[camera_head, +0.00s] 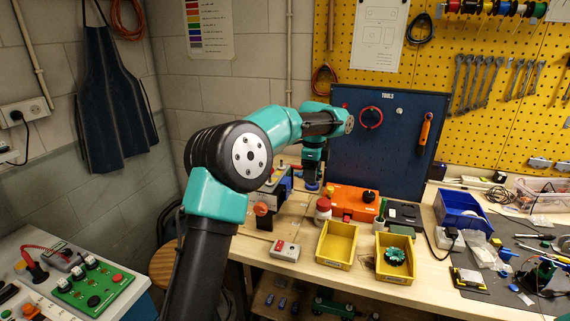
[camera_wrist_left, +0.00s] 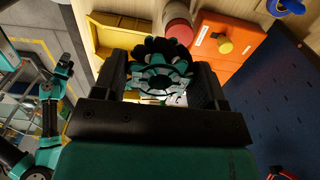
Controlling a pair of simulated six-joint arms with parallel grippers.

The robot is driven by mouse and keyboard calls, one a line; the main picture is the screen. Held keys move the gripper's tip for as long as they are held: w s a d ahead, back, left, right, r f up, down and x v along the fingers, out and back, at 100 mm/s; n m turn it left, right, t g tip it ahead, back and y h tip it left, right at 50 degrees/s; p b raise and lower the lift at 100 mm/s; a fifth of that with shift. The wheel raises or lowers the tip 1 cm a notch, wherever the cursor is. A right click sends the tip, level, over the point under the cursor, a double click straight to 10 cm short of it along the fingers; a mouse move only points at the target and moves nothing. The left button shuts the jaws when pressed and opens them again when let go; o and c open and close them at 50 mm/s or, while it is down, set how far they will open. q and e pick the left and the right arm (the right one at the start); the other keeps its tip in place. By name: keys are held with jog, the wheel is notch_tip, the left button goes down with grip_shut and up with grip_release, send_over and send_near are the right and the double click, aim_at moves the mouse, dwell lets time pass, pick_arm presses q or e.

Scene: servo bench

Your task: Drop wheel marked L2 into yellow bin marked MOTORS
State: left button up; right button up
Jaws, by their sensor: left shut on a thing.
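My left gripper (camera_head: 313,179) hangs pointing down at the back of the bench, left of the orange box. In the left wrist view it is shut on a wheel (camera_wrist_left: 160,77) with a black tyre and teal hub; I cannot read a marking on it. In the head view the held wheel is hard to make out. Two yellow bins stand near the front edge: an empty-looking left bin (camera_head: 325,257) and a right bin (camera_head: 379,277) with a black and teal wheel (camera_head: 395,256) in it. Their labels are unreadable. One yellow bin (camera_wrist_left: 118,24) shows in the left wrist view.
A red-lidded jar (camera_head: 323,210) and an orange box (camera_head: 352,203) stand behind the bins. A blue bin (camera_head: 460,211) is to the right. A small box with a red button (camera_head: 285,250) lies left of the bins. A teal and black arm, seemingly my right, shows small in the wrist view.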

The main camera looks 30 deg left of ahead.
pick_arm(q)
jog(key=s+d+f, duration=0.2)
jog(key=d, duration=1.1)
jog(key=s+d+f, duration=0.2)
jog(key=d, duration=1.2)
jog(key=shift+s+d, duration=0.15)
jog(key=shift+d, duration=0.1)
jog(key=shift+f, duration=0.2)
jog(key=shift+f, duration=2.85)
jog(key=o, duration=1.1)
